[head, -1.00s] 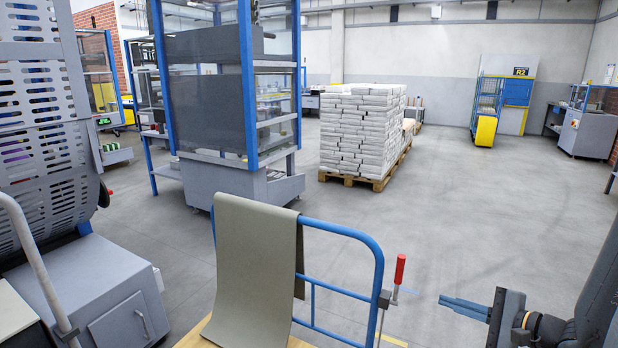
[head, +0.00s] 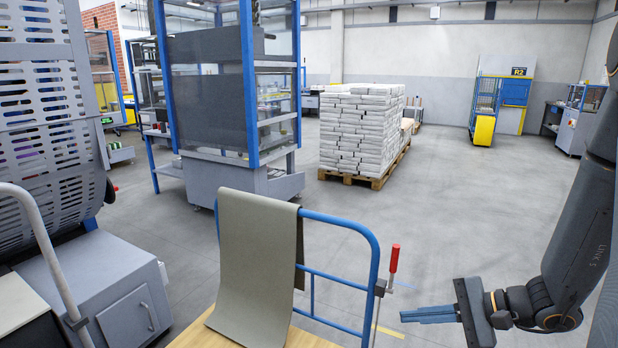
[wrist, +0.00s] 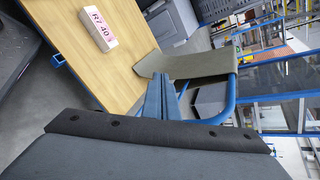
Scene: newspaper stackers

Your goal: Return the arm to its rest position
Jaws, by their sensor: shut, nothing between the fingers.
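My gripper (head: 428,314) is at the lower right of the head view. Its blue fingers point left and are shut with nothing between them. The fingers also show in the wrist view (wrist: 160,97), pressed together in the middle. In the head view the fingers are to the right of a blue cart rail (head: 376,270) and a red-handled clamp (head: 394,262) on it, with a gap between. My dark arm comes down from the right edge, bent at the wrist.
A grey-green sheet (head: 258,260) hangs over the cart's rail onto its wooden deck (wrist: 100,50). A block marked R7 40 (wrist: 98,29) lies on the deck. A pallet stack of white bundles (head: 360,130) stands behind. Open floor (head: 470,200) lies at the middle right.

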